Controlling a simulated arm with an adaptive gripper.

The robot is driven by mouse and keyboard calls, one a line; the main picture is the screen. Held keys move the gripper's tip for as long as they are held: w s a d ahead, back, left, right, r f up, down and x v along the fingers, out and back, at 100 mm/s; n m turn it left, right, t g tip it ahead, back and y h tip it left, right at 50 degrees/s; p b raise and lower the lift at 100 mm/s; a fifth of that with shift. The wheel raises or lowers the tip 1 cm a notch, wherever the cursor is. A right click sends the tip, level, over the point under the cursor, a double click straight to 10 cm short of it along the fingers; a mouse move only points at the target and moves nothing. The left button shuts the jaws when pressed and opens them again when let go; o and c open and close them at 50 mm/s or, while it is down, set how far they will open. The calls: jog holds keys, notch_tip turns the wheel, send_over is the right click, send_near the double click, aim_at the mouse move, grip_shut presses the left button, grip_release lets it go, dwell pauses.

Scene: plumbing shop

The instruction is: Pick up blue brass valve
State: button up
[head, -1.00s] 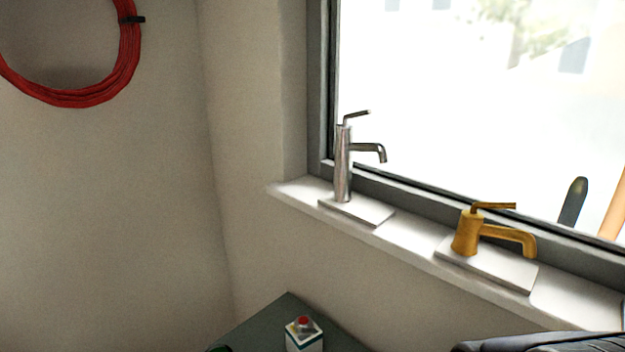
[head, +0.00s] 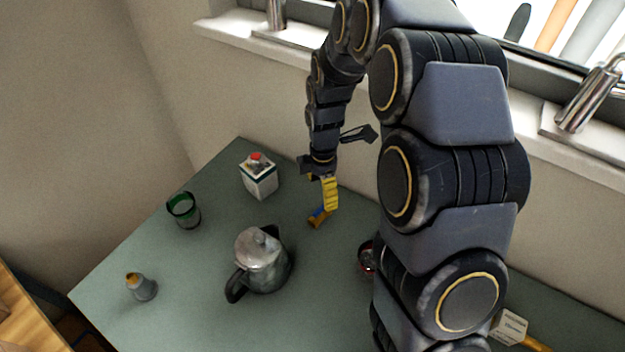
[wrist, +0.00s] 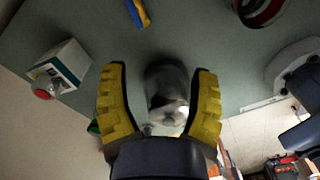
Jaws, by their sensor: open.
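A small brass-coloured valve with a blue part (head: 318,218) lies on the green table, just below my gripper (head: 328,195) in the head view. In the wrist view the blue and brass valve (wrist: 138,12) is at the top edge, partly cut off, beyond the fingertips and outside the gap between them. My gripper's yellow fingers (wrist: 160,74) are spread apart and hold nothing. The fingers partly overlap the valve's upper end in the head view, so I cannot tell the exact gap.
A metal kettle (head: 262,262) stands left of the valve. A white carton with a red cap (head: 259,178), a dark green glass (head: 185,211) and a small grey container (head: 142,287) are farther left. A round reddish object (head: 366,258) is partly hidden by my arm. The wall and windowsill (head: 225,30) bound the back.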

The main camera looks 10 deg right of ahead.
aim_at(321, 208)
jog(key=w+f+n, duration=0.1)
jog(key=f, duration=0.1)
jog(key=w+f+n, duration=0.1)
jog(key=f+n, duration=0.1)
jog(key=f, duration=0.1)
jog(key=w+d+f+n, duration=0.1)
jog(key=w+f, duration=0.1)
jog(key=shift+f+n, duration=0.15)
jog(key=shift+n, duration=0.25)
jog(key=shift+w+f, duration=0.1)
jog(key=shift+f, duration=0.25)
notch_tip(321, 208, down, 7)
jog(key=shift+f, duration=0.2)
grip_shut()
